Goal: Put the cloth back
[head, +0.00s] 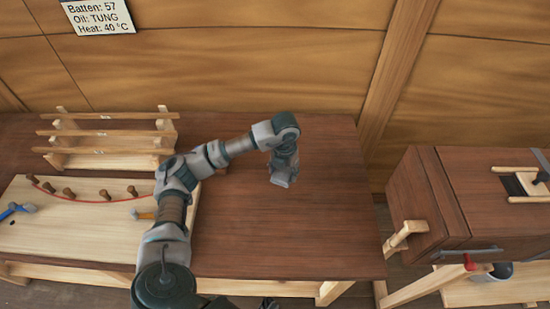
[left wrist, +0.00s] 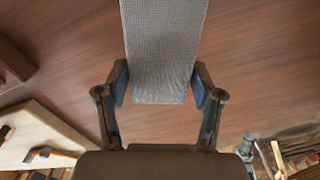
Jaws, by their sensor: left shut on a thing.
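A grey woven cloth (left wrist: 164,40) hangs between the two fingers of my left gripper (left wrist: 160,84) in the left wrist view. The fingers press on its two side edges, and its far end runs out of the top of that view. In the head view my left gripper (head: 283,178) points down above the brown bench (head: 310,225), right of its middle. The cloth is hard to tell from the gripper there. I cannot tell whether the cloth touches the bench. My right gripper is not in view.
A pale board (head: 80,235) with pegs and a red line lies on the bench's left. A brown box (head: 475,200) stands at right across a gap. The bench's right part is clear.

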